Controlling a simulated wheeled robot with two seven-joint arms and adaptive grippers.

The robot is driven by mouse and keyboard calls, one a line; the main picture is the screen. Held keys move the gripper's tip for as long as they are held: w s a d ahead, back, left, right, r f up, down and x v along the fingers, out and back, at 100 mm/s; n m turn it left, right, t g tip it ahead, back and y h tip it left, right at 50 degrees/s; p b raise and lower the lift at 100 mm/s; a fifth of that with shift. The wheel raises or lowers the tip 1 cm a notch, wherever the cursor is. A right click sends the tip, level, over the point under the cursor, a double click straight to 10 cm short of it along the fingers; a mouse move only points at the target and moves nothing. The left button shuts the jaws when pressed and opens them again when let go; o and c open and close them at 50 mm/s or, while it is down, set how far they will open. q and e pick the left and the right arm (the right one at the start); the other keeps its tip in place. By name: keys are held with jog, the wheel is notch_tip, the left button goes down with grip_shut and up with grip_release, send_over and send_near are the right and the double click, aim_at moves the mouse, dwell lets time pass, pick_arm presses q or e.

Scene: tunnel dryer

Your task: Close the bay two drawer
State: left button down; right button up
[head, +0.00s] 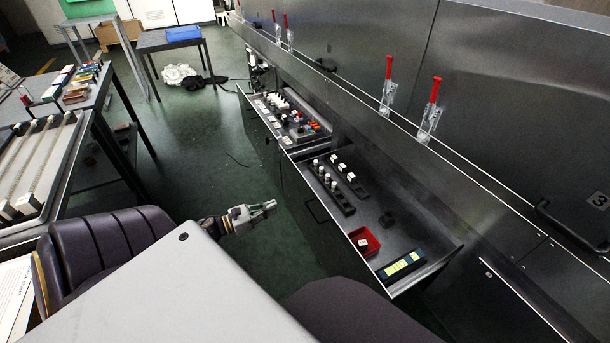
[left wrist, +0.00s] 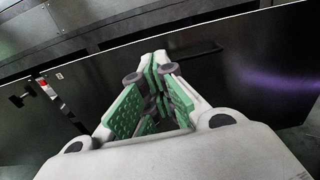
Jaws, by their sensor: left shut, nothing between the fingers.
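Two drawers stand pulled out from the long dark machine. The nearer drawer (head: 402,231) holds black racks with white pieces, a red tray and a blue-and-yellow box. The farther drawer (head: 285,141) holds many small parts. No bay two label is readable; a panel right of the nearer drawer is marked 3. My left gripper (head: 271,205) is shut and empty, left of the nearer drawer's front and apart from it. The left wrist view shows its closed green-padded fingers (left wrist: 153,62) before a dark panel (left wrist: 250,75) with a handle (left wrist: 194,50). My right gripper is not in view.
A table with trays (head: 40,165) is at the left. Green floor (head: 200,150) is clear between table and drawers. Red-handled items (head: 432,100) stand on the machine ledge.

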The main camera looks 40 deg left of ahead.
pick_arm(q)
jog(key=shift+w, duration=0.15)
dwell(0.4)
jog(key=b, duration=0.2)
send_near(312, 192)
jog(key=x, duration=0.5)
jog(key=shift+a+f, duration=0.1)
jog(key=shift+f, duration=0.05)
jog(key=shift+b+x, duration=0.4)
jog(key=shift+x, duration=0.5)
jog(key=shift+w, duration=0.15)
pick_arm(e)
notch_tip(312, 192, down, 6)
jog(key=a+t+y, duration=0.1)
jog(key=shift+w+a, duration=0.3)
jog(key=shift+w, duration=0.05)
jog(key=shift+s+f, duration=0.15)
